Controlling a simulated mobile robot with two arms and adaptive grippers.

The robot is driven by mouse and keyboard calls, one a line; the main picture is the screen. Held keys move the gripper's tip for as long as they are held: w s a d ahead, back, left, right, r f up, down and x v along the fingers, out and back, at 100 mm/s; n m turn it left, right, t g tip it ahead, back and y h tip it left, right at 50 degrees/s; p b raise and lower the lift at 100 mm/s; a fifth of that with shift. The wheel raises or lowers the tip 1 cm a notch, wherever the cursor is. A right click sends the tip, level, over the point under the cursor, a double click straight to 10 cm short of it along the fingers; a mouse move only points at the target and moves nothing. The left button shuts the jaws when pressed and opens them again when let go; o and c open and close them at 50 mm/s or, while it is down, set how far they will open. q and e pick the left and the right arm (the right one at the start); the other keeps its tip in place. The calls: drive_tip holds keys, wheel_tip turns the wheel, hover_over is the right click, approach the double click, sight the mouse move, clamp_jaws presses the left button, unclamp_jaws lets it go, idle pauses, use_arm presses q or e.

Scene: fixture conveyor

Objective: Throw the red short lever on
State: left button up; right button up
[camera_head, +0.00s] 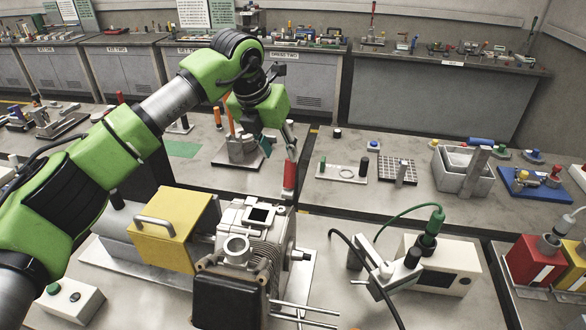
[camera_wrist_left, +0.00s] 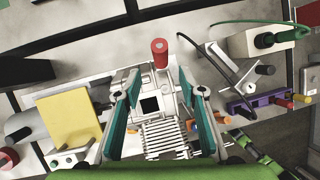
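The red lever handle (camera_head: 289,176) stands up at the back of the grey machine (camera_head: 277,238) in the head view. In the left wrist view the red handle (camera_wrist_left: 159,54) shows nearly end-on, just past the fingertips and between their lines. My left gripper (camera_head: 281,150) reaches over from the left and is close above the handle. In the left wrist view its two teal-padded fingers (camera_wrist_left: 159,75) are spread apart with nothing gripped. Whether a finger touches the handle cannot be told. My right gripper is not seen.
A yellow guard box (camera_head: 172,236) with a handle stands left of the machine. A white unit (camera_head: 437,267) with a green plug and cables stands right. Behind are a peg holder (camera_head: 238,150), a grey bin (camera_head: 462,174) and a blue tray (camera_head: 537,184). Thin rods jut from the machine's front right.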

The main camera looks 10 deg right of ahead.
sight(287, 169)
use_arm(q)
drive_tip(key=p+x, duration=0.2)
drive_tip(key=x, duration=0.3)
drive_tip(key=shift+d+f+p, duration=0.1)
drive_tip(key=shift+f+p, duration=0.1)
drive_tip(key=shift+p, duration=0.2)
drive_tip(key=p+x, duration=0.1)
drive_tip(key=x, duration=0.3)
drive_tip(key=shift+w+d+f, duration=0.15)
drive_tip(key=shift+d, duration=0.1)
drive_tip(key=shift+w+f+p, duration=0.1)
drive_tip(key=shift+f+p, duration=0.3)
drive_tip(key=shift+f, duration=0.25)
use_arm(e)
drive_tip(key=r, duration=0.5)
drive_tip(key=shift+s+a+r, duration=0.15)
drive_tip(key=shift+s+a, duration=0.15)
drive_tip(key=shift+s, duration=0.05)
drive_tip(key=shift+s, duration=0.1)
